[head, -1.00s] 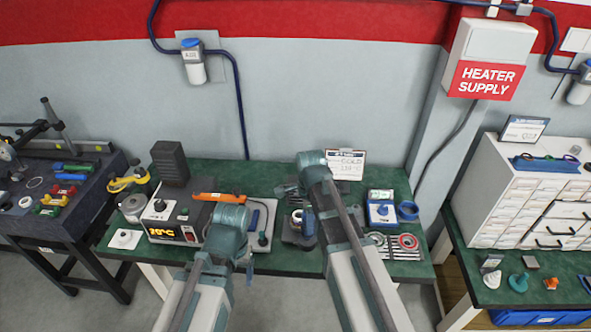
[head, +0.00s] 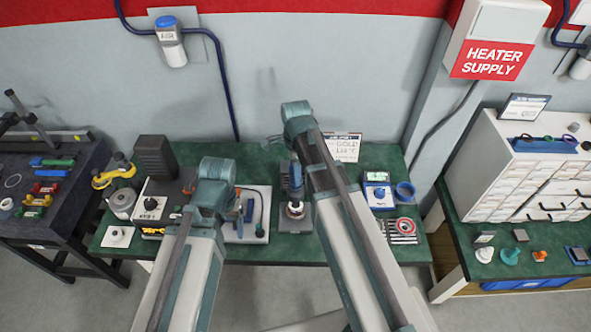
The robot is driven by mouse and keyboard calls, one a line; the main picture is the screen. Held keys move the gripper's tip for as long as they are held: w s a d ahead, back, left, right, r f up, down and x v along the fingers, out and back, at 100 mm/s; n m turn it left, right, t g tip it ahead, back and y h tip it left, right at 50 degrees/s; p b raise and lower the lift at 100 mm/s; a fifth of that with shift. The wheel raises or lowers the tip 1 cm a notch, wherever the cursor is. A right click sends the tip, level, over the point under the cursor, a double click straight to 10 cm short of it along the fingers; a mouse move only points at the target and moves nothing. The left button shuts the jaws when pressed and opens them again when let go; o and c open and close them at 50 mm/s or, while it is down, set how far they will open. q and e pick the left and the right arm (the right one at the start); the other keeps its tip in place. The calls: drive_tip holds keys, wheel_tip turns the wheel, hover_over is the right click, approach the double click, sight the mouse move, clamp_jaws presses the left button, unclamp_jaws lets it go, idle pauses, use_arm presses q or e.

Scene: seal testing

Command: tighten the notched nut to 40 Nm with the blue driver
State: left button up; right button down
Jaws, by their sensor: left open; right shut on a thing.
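A blue driver (head: 296,174) stands upright above the fixture on the green bench, just left of my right arm. My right gripper (head: 293,164) is shut on it, largely hidden by the wrist. The driver's lower end is over a silver and copper-coloured round assembly (head: 295,209) in the dark fixture. The notched nut cannot be told apart at this size, nor whether the driver touches it.
A heater box (head: 154,209) stands left of my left arm, with a dark block (head: 156,157) behind. A small blue device (head: 378,192), blue ring (head: 404,190) and red-ringed disc (head: 405,225) lie right of my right arm. A written card (head: 346,147) stands behind.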

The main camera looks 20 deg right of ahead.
drive_tip(key=shift+f+b, duration=1.9)
drive_tip(key=shift+f, duration=0.2)
drive_tip(key=shift+f+b, duration=1.35)
idle(2.7)
drive_tip(key=shift+r+p, duration=2.55)
drive_tip(key=shift+f, duration=0.15)
